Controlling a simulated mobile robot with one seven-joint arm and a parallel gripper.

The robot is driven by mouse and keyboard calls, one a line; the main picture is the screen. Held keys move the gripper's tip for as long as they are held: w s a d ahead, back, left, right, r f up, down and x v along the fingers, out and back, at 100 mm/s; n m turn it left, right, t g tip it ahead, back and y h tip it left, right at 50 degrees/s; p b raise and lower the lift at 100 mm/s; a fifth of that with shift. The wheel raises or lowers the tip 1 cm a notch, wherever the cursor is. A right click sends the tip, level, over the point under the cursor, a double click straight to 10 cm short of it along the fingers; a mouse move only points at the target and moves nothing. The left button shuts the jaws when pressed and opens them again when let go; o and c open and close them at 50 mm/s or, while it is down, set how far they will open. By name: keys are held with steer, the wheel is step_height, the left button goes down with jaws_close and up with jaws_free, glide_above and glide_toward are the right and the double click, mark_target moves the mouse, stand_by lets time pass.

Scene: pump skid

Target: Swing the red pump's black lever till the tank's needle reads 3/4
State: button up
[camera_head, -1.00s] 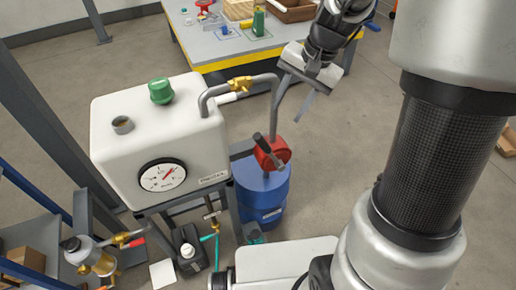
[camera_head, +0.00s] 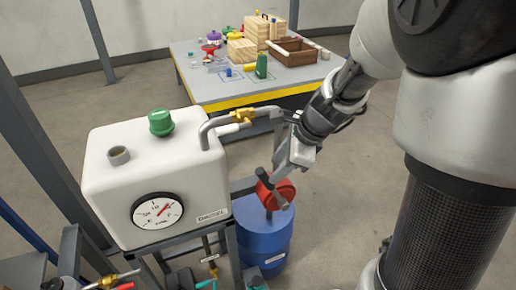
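The red pump (camera_head: 276,194) sits on top of a blue drum (camera_head: 265,240). Its short black lever (camera_head: 263,176) stands at the pump's left front, tilted to the upper left. My gripper (camera_head: 284,166) is right above and behind the pump, close to the lever; I cannot tell whether it touches it. Its fingers are seen edge-on, so their opening is unclear. The white tank (camera_head: 110,185) is on a stand at the left. Its round gauge (camera_head: 157,210) has a red needle pointing to the upper right; the marks are too small to read surely.
A grey pipe with a yellow valve (camera_head: 243,115) runs from the tank toward the pump. A green cap (camera_head: 161,123) is on the tank. A grey table (camera_head: 215,92) with wooden boxes and small parts stands behind. Floor to the right of the drum is clear.

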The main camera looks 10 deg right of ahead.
mark_target(266, 179)
steer(key=b+x, duration=0.2)
steer(key=x, duration=0.6)
steer(key=shift+f+b, duration=0.15)
steer(key=shift+b, duration=0.2)
jaws_close()
